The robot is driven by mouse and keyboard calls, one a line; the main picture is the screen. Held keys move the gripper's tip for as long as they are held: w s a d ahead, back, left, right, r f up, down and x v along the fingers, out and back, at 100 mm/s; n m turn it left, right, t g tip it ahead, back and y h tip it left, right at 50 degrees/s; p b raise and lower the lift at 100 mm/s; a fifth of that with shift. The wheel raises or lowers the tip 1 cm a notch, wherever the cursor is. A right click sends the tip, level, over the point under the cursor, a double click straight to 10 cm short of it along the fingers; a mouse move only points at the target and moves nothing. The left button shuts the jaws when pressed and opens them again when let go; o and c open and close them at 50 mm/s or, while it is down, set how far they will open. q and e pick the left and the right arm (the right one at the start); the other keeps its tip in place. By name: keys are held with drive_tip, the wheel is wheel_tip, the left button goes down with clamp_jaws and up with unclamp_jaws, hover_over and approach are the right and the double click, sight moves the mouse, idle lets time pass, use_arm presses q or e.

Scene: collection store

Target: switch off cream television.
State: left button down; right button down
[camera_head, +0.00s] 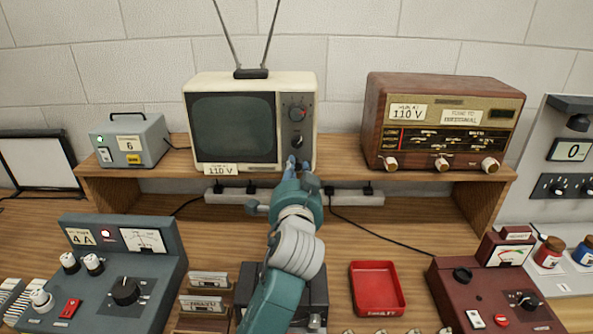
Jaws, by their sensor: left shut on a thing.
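The cream television (249,80) stands on the wooden shelf, with its aerial up and its screen (233,128) dark grey. Its right-hand panel has a red-marked dial (297,113) and a black knob (296,142) below it. A "110 V" label (221,169) is on its lower left edge. My left gripper (298,163) reaches up to the bottom of that panel. Its fingers are shut on a small control there, which they mostly hide. My right gripper is not in view.
A wooden radio (443,122) stands right of the television, a grey box (130,141) left of it. A power strip (352,197) lies below the shelf. A red tray (377,288) and control units (120,270) (492,290) are in front.

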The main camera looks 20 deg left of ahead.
use_arm(q)
drive_tip(key=shift+d, duration=0.1)
drive_tip(key=c, duration=1.5)
unclamp_jaws()
drive_tip(key=shift+c, duration=0.2)
drive_tip(key=v, duration=0.7)
drive_tip(key=shift+s, duration=0.25)
drive_tip(key=shift+d, duration=0.15)
